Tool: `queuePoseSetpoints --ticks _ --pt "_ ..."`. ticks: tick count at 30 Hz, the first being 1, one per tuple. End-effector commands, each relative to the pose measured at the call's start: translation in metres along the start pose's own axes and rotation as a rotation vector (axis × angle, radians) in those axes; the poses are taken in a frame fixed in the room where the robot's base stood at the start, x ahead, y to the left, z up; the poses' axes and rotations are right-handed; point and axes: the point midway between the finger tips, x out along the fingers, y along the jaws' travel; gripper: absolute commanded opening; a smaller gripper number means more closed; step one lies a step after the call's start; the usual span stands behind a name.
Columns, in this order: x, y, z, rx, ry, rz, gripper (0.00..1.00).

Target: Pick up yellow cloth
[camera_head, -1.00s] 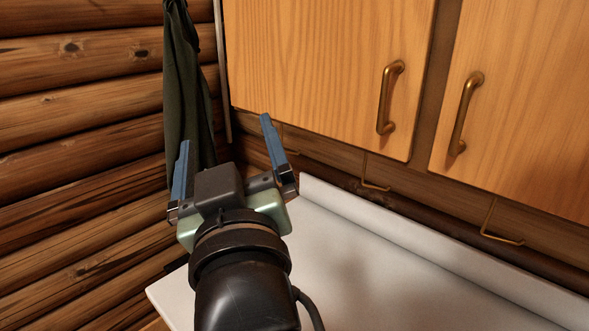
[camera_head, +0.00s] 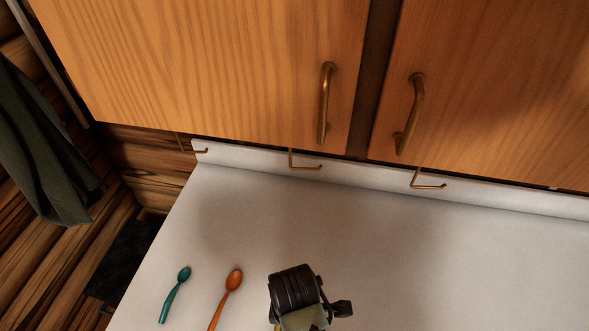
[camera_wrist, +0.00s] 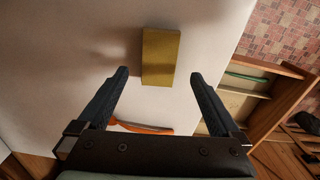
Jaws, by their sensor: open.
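The yellow cloth (camera_wrist: 161,57) shows in the wrist view as a mustard-yellow rectangle on the white countertop (camera_wrist: 70,45). It appears beyond and between my fingertips. My gripper (camera_wrist: 159,76) is open, with its two blue-grey fingers spread wide and nothing held. I cannot tell its exact height above the cloth. In the head view only my wrist shows at the bottom edge; the fingers are out of sight, and I do not see the cloth there.
An orange spoon (camera_head: 232,285) and a teal spoon (camera_head: 180,282) lie on the counter. Wooden cabinets (camera_head: 210,70) with brass handles hang above it, with brass hooks below. A dark green cloth (camera_head: 40,150) hangs at left. The wrist view shows an open wooden drawer (camera_wrist: 262,66) at right.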

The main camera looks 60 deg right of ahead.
Motion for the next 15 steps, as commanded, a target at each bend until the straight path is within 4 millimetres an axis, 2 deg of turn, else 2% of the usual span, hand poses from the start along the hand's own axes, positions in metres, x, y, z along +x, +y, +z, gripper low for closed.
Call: queuePoseSetpoints --ticks 8,15 --pt "0.019 0.0 0.0 0.0 0.0 0.0 1.0" --pt "0.05 0.0 0.002 0.001 0.0 0.0 1.0"
